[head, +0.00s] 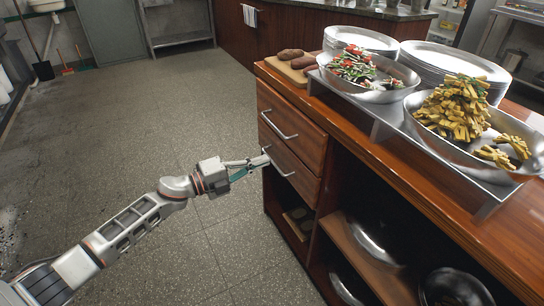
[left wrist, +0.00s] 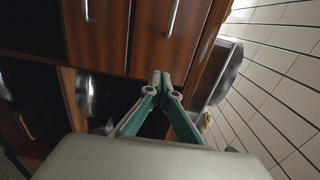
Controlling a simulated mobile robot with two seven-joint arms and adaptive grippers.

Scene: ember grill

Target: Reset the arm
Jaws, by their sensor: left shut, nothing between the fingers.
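My left arm comes in from the left in the head view. My left gripper (head: 262,161) is shut and empty, in front of the wooden drawers on the counter's left end. Its tips look close to the lower drawer's handle (head: 283,166); I cannot tell whether they touch. In the left wrist view the closed fingertips (left wrist: 161,78) sit below two drawer fronts (left wrist: 150,40) with metal handles. Both drawers look shut. My right gripper is not in view.
A wooden counter (head: 400,160) fills the right side. It bears a pan of fries (head: 458,118), a pan of salad (head: 356,68), stacked plates (head: 440,58) and a board with brown items (head: 290,62). Open shelves below hold metal bowls (head: 372,240). The tiled floor (head: 140,130) at left is clear.

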